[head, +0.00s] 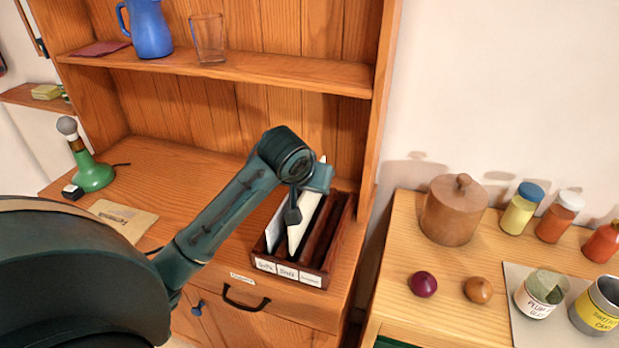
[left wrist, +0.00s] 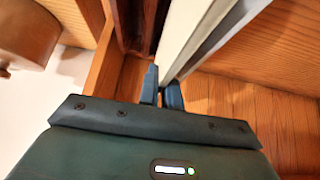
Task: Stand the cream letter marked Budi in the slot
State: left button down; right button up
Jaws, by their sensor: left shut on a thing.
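My left gripper (head: 300,203) is shut on a cream letter (head: 301,228), which stands on edge in the dark wooden letter rack (head: 339,247), in or just above its middle slot. I cannot tell whether its lower edge rests on the rack floor. The gripper hides part of it, and the name on it is not visible. In the left wrist view the fingers (left wrist: 162,92) pinch the letter (left wrist: 182,35) near its edge. A white letter (head: 277,222) stands in the rack's left slot. The right slot looks empty. Three small label cards on the rack front are too small to read surely.
A tan envelope (head: 122,217) lies on the desk left of my arm, with a green lamp (head: 93,174) behind it. A shelf above holds a blue jug (head: 147,28) and a glass (head: 208,38). A side table at right carries a wooden canister (head: 454,212) and jars.

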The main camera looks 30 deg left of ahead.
aim_at(309, 199)
pick_arm(q)
jog(key=shift+f+b, duration=0.35)
jog(key=shift+f, duration=1.6)
pick_arm(e)
jog(key=shift+w+a, duration=0.1)
jog(key=shift+w, duration=0.05)
jog(key=shift+w, duration=0.1)
pick_arm(q)
jog(key=c, duration=1.5)
grip_release()
pick_arm(e)
jog(key=shift+a+f, duration=0.1)
